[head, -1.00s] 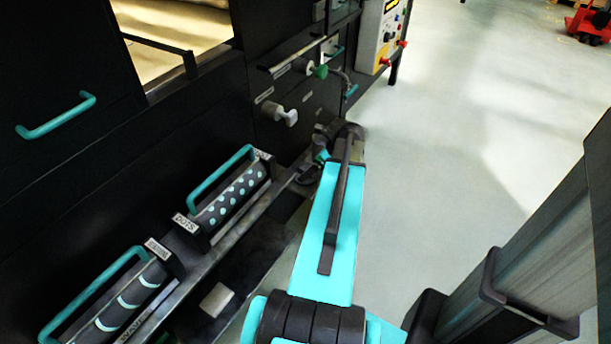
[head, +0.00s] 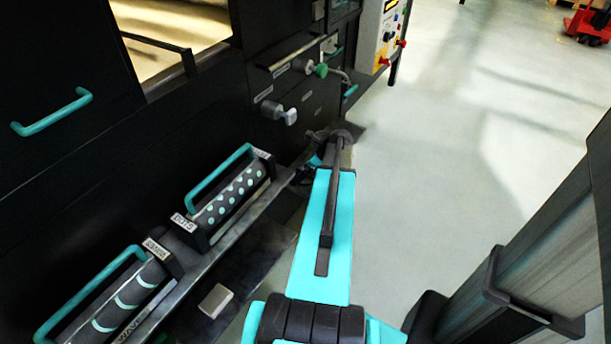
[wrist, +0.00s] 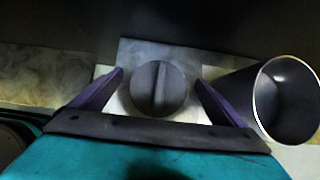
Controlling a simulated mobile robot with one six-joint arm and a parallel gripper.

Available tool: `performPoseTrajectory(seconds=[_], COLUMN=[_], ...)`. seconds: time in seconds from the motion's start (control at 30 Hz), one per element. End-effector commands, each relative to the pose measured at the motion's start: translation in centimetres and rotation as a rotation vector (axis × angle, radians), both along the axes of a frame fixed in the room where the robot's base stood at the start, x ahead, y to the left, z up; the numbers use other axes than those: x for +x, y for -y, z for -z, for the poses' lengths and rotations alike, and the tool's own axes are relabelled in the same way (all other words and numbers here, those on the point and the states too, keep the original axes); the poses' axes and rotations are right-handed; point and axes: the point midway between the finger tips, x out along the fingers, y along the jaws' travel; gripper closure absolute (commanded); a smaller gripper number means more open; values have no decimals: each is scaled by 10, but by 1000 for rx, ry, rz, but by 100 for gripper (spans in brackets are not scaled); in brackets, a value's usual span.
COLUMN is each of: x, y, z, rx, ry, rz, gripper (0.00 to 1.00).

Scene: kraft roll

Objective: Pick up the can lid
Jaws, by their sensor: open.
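The can lid (wrist: 158,89) is a round dark grey disc with a raised bar across its middle. In the wrist view it lies on a pale surface between the two fingers. My gripper (wrist: 160,82) is open, with one purple-grey finger on each side of the lid. I see a gap between the lid and each finger, and cannot tell how far above it the fingers are. An open grey metal can (wrist: 288,100) lies to the right, beside the right finger. In the head view my arm hides the lid and the fingertips.
A rack on the dark machine holds a dotted roller (head: 232,196) and a wave roller (head: 125,298), both with teal handles. A small pale block (head: 215,300) lies below the rack. A control panel (head: 382,35) is at the back.

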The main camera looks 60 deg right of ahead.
Motion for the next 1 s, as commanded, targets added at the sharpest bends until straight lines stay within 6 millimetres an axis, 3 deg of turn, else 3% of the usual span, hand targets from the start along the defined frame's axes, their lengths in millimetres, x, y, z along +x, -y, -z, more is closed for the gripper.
performPoseTrajectory(seconds=[0.57,0.8,1.0], x=[1,1,1], y=[0,-1,-1], z=[1,1,1], rx=[-1,0,0], ry=[0,0,0], rz=[-1,-1,-1], gripper=[6,47,48])
